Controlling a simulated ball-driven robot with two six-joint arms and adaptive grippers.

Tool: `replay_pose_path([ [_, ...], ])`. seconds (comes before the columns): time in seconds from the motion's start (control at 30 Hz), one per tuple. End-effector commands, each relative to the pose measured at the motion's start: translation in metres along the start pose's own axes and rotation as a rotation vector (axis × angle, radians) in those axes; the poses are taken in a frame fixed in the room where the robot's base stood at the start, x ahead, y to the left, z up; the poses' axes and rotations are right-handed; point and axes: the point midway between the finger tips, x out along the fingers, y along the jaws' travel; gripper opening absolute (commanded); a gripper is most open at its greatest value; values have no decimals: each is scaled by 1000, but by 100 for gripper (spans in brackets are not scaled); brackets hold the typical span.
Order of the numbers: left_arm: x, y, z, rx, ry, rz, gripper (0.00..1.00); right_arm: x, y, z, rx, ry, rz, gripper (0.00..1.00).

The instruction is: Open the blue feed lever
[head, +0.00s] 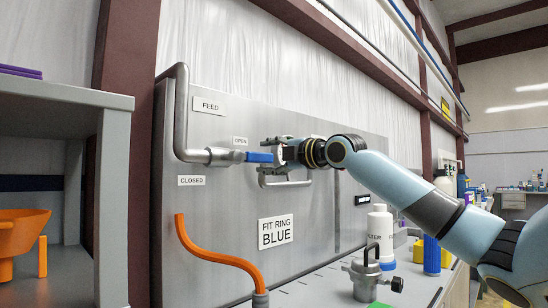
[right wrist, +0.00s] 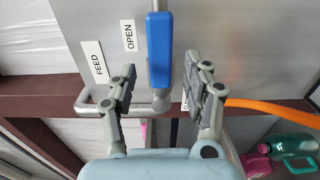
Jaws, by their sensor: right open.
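The blue feed lever (head: 259,157) sticks out level to the right from the metal valve (head: 224,156) on the grey panel. The OPEN label (head: 240,141) is just above it, and the CLOSED label (head: 191,181) is lower left. My right gripper (head: 268,159) is open at the lever's free end. In the right wrist view the blue lever (right wrist: 160,52) lies between the two spread fingers of the right gripper (right wrist: 160,75), with a gap visible on each side. My left gripper is not in view.
A bent steel pipe (head: 181,110) runs into the valve under the FEED label (head: 209,105). An orange hose (head: 213,256) rises below. White bottles (head: 380,232) and a metal jug (head: 367,275) stand on the bench. A grey shelf (head: 60,95) is at the left.

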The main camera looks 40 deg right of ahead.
Motion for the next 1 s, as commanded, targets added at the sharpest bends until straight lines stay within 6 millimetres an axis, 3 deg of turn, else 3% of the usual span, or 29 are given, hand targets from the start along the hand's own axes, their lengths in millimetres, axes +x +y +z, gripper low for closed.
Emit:
replay_pose_path([
  [0.1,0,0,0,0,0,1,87,-16,-1,1,-8,-3,-5,50],
  [0.3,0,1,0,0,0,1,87,-29,-1,0,-3,1,-2,50],
  [1.0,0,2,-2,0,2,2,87,-31,0,-1,0,4,0,50],
])
